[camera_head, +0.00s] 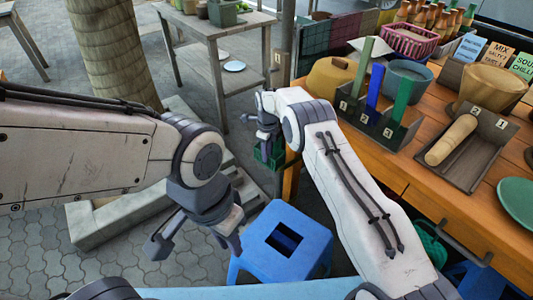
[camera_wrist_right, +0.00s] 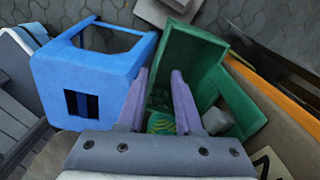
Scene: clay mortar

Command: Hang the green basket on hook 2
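The green basket (camera_head: 270,154) shows just under my right gripper (camera_head: 267,118), beside the table's near left leg. In the right wrist view the basket (camera_wrist_right: 196,52) lies tilted beyond and between the purple fingers of my right gripper (camera_wrist_right: 160,72). The fingers stand apart with green between them. Whether they press on a basket part is unclear. Something with a yellow-green pattern (camera_wrist_right: 162,124) shows between the fingers. My left gripper (camera_head: 195,243) is open and empty, low left of the blue stool. A small number tag (camera_head: 277,57) is on the post behind; I cannot read it surely.
A blue stool (camera_head: 290,231) stands below my right arm. The wooden table (camera_head: 360,142) at the right carries trays, bowls and bottles. A grey side table (camera_head: 208,24) stands at the back. A pale stone ledge (camera_head: 105,225) lies behind my left arm.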

